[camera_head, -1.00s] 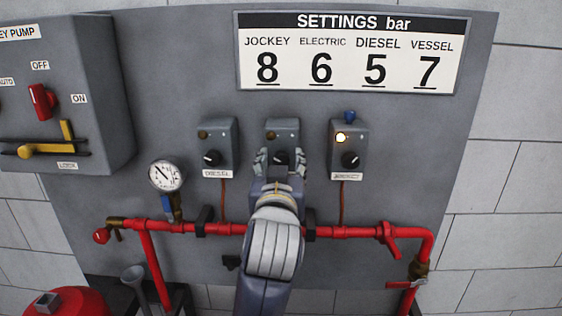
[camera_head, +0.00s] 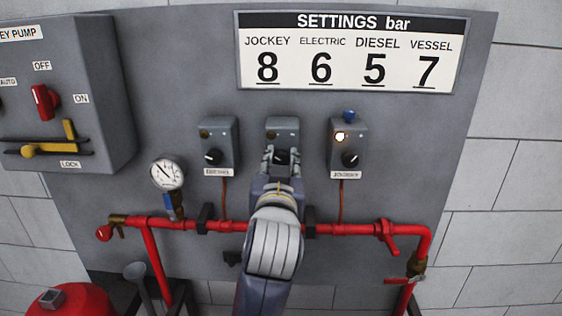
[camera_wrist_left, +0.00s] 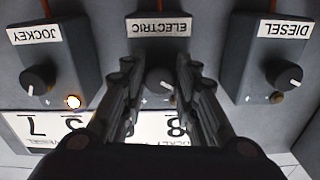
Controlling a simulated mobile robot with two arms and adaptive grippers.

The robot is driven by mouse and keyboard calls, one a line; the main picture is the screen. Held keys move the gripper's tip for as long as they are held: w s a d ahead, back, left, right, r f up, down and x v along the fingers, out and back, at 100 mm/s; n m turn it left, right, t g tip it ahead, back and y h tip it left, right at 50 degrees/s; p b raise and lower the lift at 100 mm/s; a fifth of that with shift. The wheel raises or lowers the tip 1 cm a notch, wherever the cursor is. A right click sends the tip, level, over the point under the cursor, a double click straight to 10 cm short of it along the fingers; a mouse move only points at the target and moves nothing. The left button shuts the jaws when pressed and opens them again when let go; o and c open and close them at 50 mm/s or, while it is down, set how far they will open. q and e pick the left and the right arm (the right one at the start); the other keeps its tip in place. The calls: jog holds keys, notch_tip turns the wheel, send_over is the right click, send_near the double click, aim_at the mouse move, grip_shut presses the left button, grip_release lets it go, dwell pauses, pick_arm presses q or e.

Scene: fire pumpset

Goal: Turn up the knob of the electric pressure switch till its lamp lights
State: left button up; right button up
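The electric pressure switch (camera_head: 282,124) is the middle one of three grey boxes on the panel. The wrist view, where things appear upside down, shows its ELECTRIC label (camera_wrist_left: 159,26). Its round black knob (camera_wrist_left: 160,80) also shows in the head view (camera_head: 281,157). Its lamp (camera_head: 270,134) looks dark. My left gripper (camera_head: 281,160) is at the knob, one finger on each side. In the left wrist view the fingers (camera_wrist_left: 158,72) are partly closed, with a narrow gap beside the knob; contact is not clear. My right gripper is not in view.
The diesel switch (camera_head: 218,134) stands to the left, the jockey switch (camera_head: 342,130) with a lit lamp to the right. A red pipe (camera_head: 340,232) runs below, with a gauge (camera_head: 167,173) above it. A settings sign (camera_head: 350,52) shows electric 6.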

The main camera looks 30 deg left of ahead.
pick_arm(q)
jog(key=o, duration=0.3)
jog(key=shift+o, duration=0.2)
notch_tip(320, 180, up, 10)
dwell(0.6)
jog(key=shift+w+a, duration=0.1)
dwell(0.6)
